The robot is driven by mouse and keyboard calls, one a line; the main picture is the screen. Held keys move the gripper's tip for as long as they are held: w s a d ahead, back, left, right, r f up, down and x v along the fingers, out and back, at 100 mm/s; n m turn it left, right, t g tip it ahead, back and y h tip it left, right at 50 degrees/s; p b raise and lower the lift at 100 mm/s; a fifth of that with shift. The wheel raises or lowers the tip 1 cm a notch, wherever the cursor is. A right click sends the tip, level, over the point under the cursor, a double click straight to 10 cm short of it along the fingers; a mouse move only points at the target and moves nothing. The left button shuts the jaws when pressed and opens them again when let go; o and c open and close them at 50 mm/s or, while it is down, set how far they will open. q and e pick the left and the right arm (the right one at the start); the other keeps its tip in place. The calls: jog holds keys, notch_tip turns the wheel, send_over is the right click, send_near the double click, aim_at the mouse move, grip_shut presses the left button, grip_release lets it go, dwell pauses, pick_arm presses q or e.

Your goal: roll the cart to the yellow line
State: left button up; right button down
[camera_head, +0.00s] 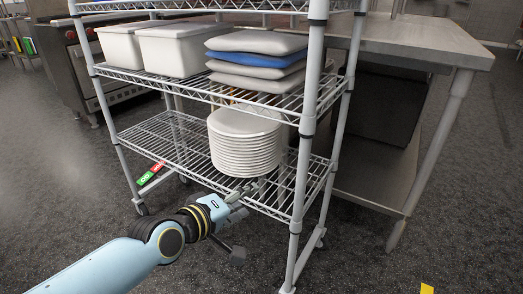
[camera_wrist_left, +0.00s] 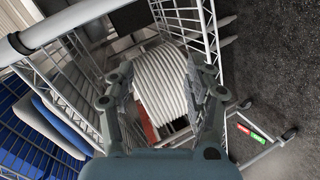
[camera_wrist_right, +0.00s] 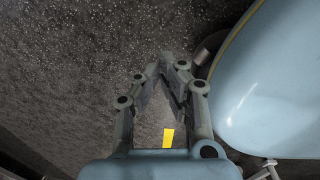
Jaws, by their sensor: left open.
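The cart (camera_head: 307,120) is a grey wire-shelf rack on casters, standing upright across the middle of the head view. Its frame also shows in the left wrist view (camera_wrist_left: 210,30). My left gripper (camera_head: 240,191) is open at the cart's near side, by the lower shelf's edge. In the left wrist view the stack of white plates (camera_wrist_left: 163,80) shows between its fingers; contact with the cart cannot be told. A piece of the yellow line (camera_head: 427,288) shows at the bottom right, and in the right wrist view (camera_wrist_right: 168,138). My right gripper (camera_wrist_right: 167,62) has its fingertips together, empty, above the floor.
The cart carries white bins (camera_head: 175,50), folded cloths (camera_head: 256,63) and the plates. A steel table (camera_head: 420,40) stands close at the cart's right. A stove (camera_head: 85,65) is behind at left. Front floor is clear.

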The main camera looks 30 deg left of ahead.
aim_at(287, 118)
pick_arm(q)
jog(key=w+d+r+n+t+h, duration=0.1)
jog(key=r+t, duration=0.1)
jog(key=r, duration=0.6)
jog(key=w+d+r+n+t+h+b, duration=0.1)
jog(key=w+d+r+n, duration=0.1)
jog(key=r, duration=0.6)
jog(key=shift+r+t, duration=0.2)
jog(key=shift+t, duration=0.2)
pick_arm(e)
jog(key=shift+w+d+f, duration=0.15)
jog(key=shift+d+f, duration=0.05)
jog(key=shift+f, duration=0.5)
pick_arm(q)
jog(key=w, duration=0.3)
jog(key=w+d+b, duration=0.1)
jog(key=w, duration=0.2)
jog(key=w+b, duration=0.1)
jog(key=w, duration=0.2)
jog(key=shift+w+d+f, duration=0.15)
jog(key=shift+d, duration=0.2)
jog(key=shift+w+d, duration=0.1)
jog(key=shift+w, duration=0.55)
pick_arm(e)
jog(key=shift+w+d+f, duration=0.1)
jog(key=shift+w+f, duration=0.1)
jog(key=shift+w, duration=0.35)
jog(key=shift+w+d+f, duration=0.1)
jog(key=shift+w+f, duration=0.1)
jog(key=shift+w, duration=0.3)
